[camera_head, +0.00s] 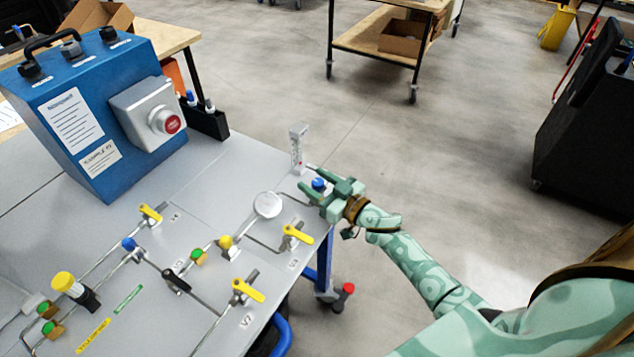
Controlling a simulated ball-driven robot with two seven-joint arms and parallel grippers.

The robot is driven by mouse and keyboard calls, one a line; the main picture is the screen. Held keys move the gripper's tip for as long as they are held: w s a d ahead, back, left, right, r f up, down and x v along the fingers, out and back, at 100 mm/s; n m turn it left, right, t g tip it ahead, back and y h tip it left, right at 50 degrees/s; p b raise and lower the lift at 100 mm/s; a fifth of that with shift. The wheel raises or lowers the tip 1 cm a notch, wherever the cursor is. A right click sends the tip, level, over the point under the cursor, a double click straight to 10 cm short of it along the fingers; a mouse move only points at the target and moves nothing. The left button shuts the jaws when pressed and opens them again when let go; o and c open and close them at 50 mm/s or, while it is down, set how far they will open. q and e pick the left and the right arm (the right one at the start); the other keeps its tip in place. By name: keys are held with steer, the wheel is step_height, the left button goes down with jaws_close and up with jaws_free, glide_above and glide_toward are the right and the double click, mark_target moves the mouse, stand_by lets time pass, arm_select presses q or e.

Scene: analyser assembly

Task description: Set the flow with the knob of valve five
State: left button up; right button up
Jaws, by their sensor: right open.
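My right gripper (307,177) is at the right edge of the grey panel table. Its green fingers are open and point left. A small blue knob (318,184) shows between the fingers, with a gap visible around it; I cannot tell whether either finger touches it. The knob sits at the end of the pipework beside a clear flow meter column (297,147). No label for valve five can be read, and the gripper covers the area right of the knob. My left gripper is not in view.
A round gauge (268,205) stands just left of the gripper. Yellow lever valves (297,236) and pipes spread over the panel (217,175). A blue analyser box (95,120) with a red button stands at the back left.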

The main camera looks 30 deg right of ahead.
steer(key=shift+c, duration=0.3)
steer(key=c, duration=0.9)
steer(key=shift+c, duration=0.2)
